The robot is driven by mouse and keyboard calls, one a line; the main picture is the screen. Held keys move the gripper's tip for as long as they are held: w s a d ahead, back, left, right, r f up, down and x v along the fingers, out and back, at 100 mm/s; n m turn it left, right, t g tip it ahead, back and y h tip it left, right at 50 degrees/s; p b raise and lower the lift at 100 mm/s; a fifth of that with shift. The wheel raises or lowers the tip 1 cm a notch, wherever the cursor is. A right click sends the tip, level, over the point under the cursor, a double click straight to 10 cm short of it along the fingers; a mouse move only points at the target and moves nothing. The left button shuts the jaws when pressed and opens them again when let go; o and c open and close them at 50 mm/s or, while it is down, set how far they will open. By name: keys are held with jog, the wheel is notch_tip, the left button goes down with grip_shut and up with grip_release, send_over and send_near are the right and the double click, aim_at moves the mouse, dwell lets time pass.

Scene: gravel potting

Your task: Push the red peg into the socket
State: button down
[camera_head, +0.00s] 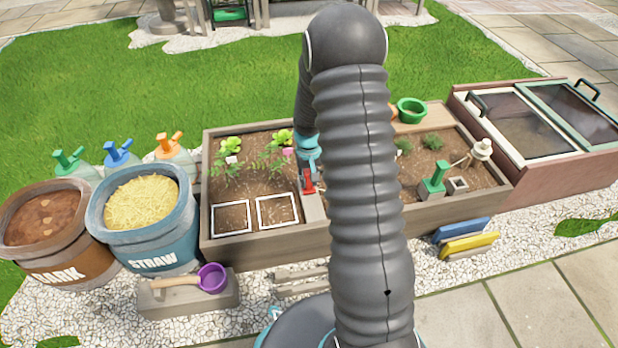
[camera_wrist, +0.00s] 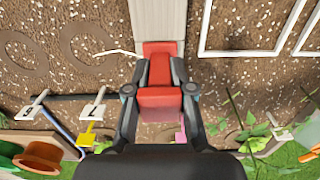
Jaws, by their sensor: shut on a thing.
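The red peg (camera_head: 308,182) is between the fingers of my gripper (camera_head: 306,162), low beside the wooden divider of the planter. In the wrist view my gripper (camera_wrist: 160,92) is shut on the red peg (camera_wrist: 160,97), with red parts showing between and beyond the fingers. The pale wooden divider (camera_wrist: 158,18) runs up from the peg's far end. A small square-rimmed opening (camera_head: 458,184) in the right bed looks like a socket, but I cannot tell whether it is the peg's. No socket shows clearly under the peg, and its lower end is hidden.
A green block with an upright handle (camera_head: 433,182) stands in the right bed. Two white square frames (camera_head: 278,210) lie in the left bed, with seedlings (camera_head: 228,168) behind. Straw (camera_head: 145,225) and bark (camera_head: 48,235) tubs stand left. My arm hides the planter's middle.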

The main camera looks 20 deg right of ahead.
jog(key=c, duration=0.9)
grip_release()
jog(key=shift+f, duration=0.1)
notch_tip(320, 180, up, 12)
jog(key=s+a+r+t+p, duration=0.2)
jog(key=s+a+r+p, duration=0.1)
jog(key=s+r, duration=0.6)
jog(key=s+a+r+n+t+p, duration=0.1)
jog(key=s+a+r+p, duration=0.3)
jog(key=s+r, duration=0.5)
jog(key=s+a+r+n+t+p, duration=0.1)
jog(key=s+a+r+t+p, duration=0.1)
jog(key=s+r, duration=0.7)
jog(key=shift+s+a+r+t+p, duration=0.15)
jog(key=shift+a+r+p, duration=0.2)
jog(key=shift+a+r, duration=0.4)
jog(key=shift+s+a+r+t+p, duration=0.15)
jog(key=shift+a+r+p, duration=0.25)
jog(key=shift+r, duration=0.6)
jog(key=shift+w, duration=0.1)
